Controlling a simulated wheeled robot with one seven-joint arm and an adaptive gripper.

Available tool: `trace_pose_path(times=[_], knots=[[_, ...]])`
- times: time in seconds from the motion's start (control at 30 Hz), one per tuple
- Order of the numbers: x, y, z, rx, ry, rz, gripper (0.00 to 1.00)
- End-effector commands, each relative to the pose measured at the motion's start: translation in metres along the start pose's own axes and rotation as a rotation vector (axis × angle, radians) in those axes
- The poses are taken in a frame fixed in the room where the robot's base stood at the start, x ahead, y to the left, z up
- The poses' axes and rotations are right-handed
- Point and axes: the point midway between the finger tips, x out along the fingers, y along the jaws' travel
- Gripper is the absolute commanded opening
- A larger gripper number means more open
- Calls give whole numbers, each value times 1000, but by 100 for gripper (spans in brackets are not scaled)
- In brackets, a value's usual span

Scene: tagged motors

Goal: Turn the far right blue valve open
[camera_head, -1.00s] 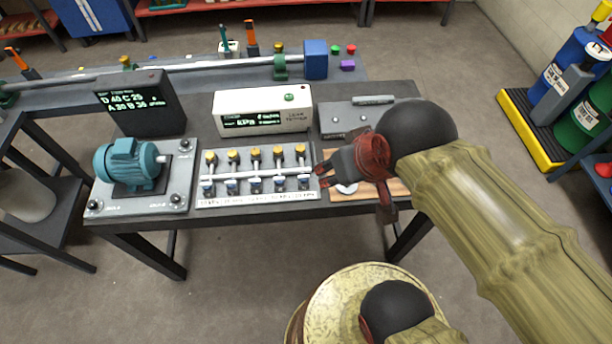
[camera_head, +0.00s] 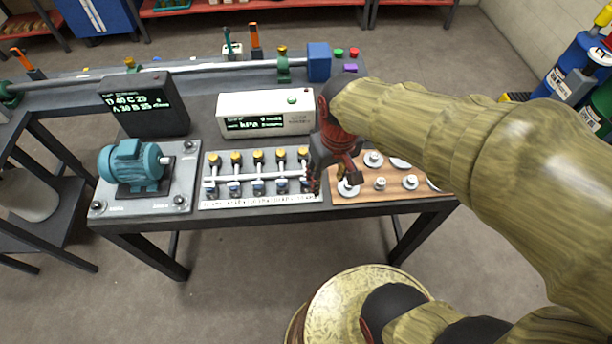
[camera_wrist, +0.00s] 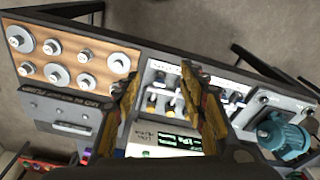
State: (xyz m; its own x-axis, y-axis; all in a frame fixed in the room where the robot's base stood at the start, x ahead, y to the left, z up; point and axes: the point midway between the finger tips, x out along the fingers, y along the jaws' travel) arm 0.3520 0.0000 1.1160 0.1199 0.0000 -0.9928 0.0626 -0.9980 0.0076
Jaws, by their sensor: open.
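The valve panel (camera_head: 222,201) is a pale plate on the bench with a row of yellow-topped knobs and a front row of blue valves joined by a pipe. The far right blue valve (camera_head: 305,185) is at the row's right end, partly hidden by my gripper. My gripper (camera_head: 331,184) is open and empty, pointing down just right of that valve. In the wrist view, which is turned round, the panel's right-end valves (camera_wrist: 160,77) show between my spread fingers (camera_wrist: 161,74). I cannot tell whether a finger touches the valve.
A wooden board (camera_head: 395,184) with several metal discs lies right of the panel. A white display box (camera_head: 264,113) stands behind it. A teal motor (camera_head: 130,163) on a grey plate is at the left, with a dark display (camera_head: 146,107) behind.

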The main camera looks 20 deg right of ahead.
Motion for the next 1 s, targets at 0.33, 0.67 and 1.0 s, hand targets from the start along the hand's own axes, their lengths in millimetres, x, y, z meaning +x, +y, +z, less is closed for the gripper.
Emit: trace_pose_path(times=[0.33, 0.67, 1.0], knots=[[109, 4, -57, -359, -187, -46, 42], [160, 7, -115, -807, -148, -74, 42], [161, 8, -130, -1049, -105, -70, 42]])
